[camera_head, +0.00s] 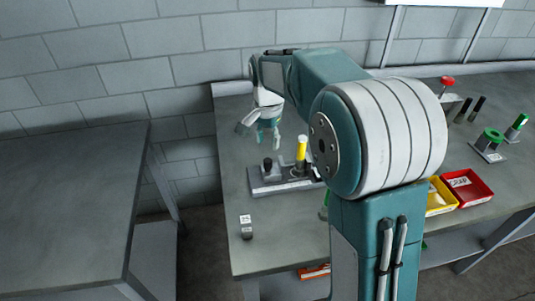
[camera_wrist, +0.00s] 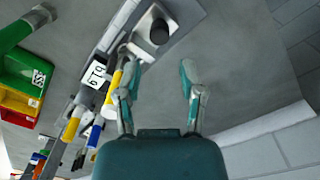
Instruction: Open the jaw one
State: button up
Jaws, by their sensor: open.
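A grey bench fixture (camera_head: 262,187) stands under and just in front of my gripper, with a yellow-topped upright handle (camera_head: 301,148) and a short black post (camera_head: 268,164). In the wrist view the black post (camera_wrist: 159,30) stands on a light plate at the top. A yellow handle (camera_wrist: 112,88) shows close to the left finger, beside a white label. I cannot tell whether finger and handle touch. My gripper (camera_head: 266,138) hangs above the bench; in the wrist view its fingers (camera_wrist: 160,82) are apart with only bare bench between them. My arm hides part of the fixture's right side.
A small labelled block (camera_head: 246,230) stands near the bench's front left. A yellow bin (camera_head: 438,198) and a red scrap bin (camera_head: 467,188) are at right. Beyond are a red knob (camera_head: 447,81) and a green ring (camera_head: 494,134). A wall runs behind; bare bench lies left of the fixture.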

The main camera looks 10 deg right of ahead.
aim_at(268, 161)
notch_tip(268, 161, up, 4)
jog(key=shift+f, duration=0.1)
dwell(0.4)
jog(key=s+d+r+n+t, duration=0.1)
jog(key=s+r+n, duration=0.15)
jog(key=s, duration=0.45)
jog(key=s+d+r+n+t, duration=0.1)
jog(key=s+r+n+t, duration=0.15)
jog(key=s, duration=0.45)
jog(key=s+f+n+t, duration=0.1)
jog(key=s+n, duration=0.1)
jog(key=s, duration=0.4)
jog(key=s+d+f+n+t, duration=0.1)
jog(key=s+n, duration=0.1)
jog(key=s, duration=0.5)
jog(key=shift+d+f, duration=0.25)
jog(key=shift+f, duration=0.1)
